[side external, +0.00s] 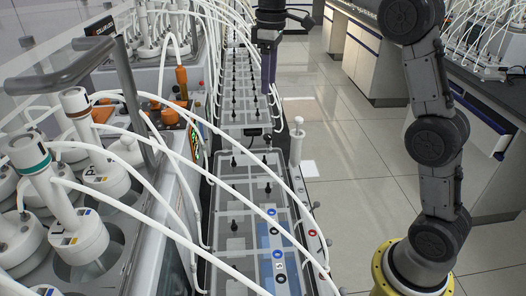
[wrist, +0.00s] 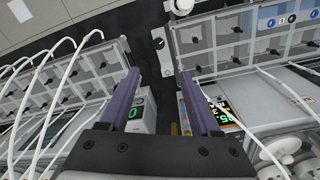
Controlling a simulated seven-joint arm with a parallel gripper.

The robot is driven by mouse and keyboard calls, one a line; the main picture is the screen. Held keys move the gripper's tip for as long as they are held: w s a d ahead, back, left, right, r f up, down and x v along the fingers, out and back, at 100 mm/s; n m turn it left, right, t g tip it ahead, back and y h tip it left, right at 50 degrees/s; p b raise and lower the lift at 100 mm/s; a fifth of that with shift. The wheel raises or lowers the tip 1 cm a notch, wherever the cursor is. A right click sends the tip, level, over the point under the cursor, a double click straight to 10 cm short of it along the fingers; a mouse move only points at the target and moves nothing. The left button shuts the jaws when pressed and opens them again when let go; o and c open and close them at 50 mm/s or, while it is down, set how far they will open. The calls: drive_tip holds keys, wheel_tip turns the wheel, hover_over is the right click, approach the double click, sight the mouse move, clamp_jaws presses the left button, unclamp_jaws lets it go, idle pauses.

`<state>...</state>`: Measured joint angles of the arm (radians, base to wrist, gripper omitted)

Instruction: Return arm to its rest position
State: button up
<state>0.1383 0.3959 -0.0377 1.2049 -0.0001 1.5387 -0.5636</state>
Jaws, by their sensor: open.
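My gripper (side external: 268,65) hangs at the top middle of the side external view, above the row of clear boxes. In the wrist view its two purple fingers (wrist: 161,76) stand wide apart with nothing between them. My arm rises from a yellow base at the lower right and runs out of the top of the picture. The gripper appears clear of the boxes beneath it.
Clear lidded boxes (side external: 233,188) with black fittings run in a line beside the reactor bench. White tubes (side external: 180,120) arch over them from the reactors (side external: 78,225) at left. A white plunger-like post (side external: 297,140) stands at their right. Open floor (side external: 350,150) lies between them and my arm.

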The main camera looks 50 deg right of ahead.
drive_tip(key=s+a+r+t, duration=0.1)
drive_tip(key=s+a+r, duration=0.15)
drive_tip(key=s, duration=0.55)
drive_tip(key=s+a+r+t, duration=0.2)
drive_tip(key=s+r, duration=0.2)
drive_tip(key=s, duration=0.5)
drive_tip(key=s+a+f+m+t, duration=0.2)
drive_tip(key=s+f+m, duration=0.2)
drive_tip(key=s+f, duration=0.8)
drive_tip(key=shift+s+f+m, duration=0.2)
drive_tip(key=shift+f+m, duration=0.2)
drive_tip(key=shift+f, duration=0.5)
